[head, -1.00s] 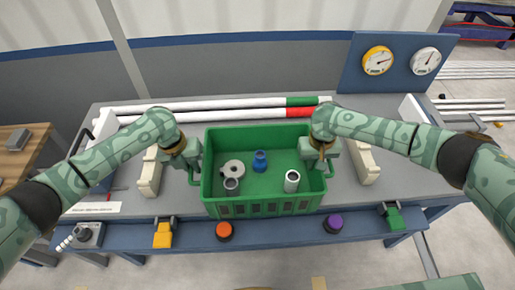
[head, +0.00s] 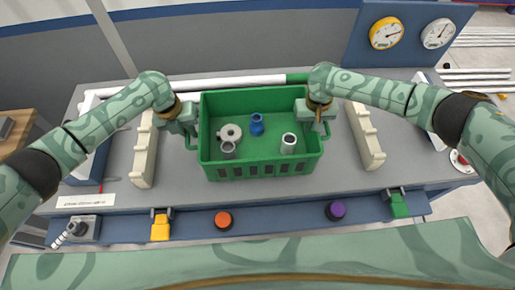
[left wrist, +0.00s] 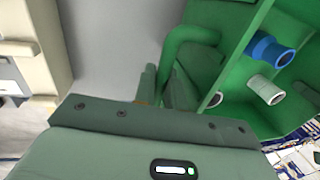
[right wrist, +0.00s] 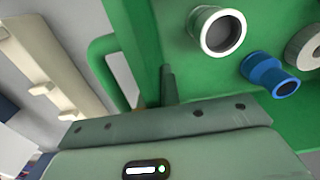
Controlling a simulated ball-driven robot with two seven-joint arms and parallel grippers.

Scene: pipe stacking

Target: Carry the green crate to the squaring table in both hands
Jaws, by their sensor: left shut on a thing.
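The green crate (head: 213,168) is over the grey table (head: 345,180), between two cream rails. I cannot tell whether it rests on the top. Inside are a grey ring-shaped piece (head: 229,132), a blue fitting (head: 257,126) and pale pipe pieces (head: 288,144). My left gripper (head: 190,130) is at the crate's left side, shut on its handle (left wrist: 190,38). My right gripper (head: 318,122) is at the right side. In the right wrist view its fingertips (right wrist: 168,88) are against the crate wall beside the handle (right wrist: 100,62); whether they are shut is unclear.
Cream rails (head: 145,150) (head: 366,136) flank the crate closely. A white and green pipe (head: 240,83) lies behind it. Orange (head: 223,219) and purple (head: 337,210) knobs and yellow (head: 160,228) and green (head: 399,205) clamps line the front edge. Gauges (head: 385,33) stand at back right.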

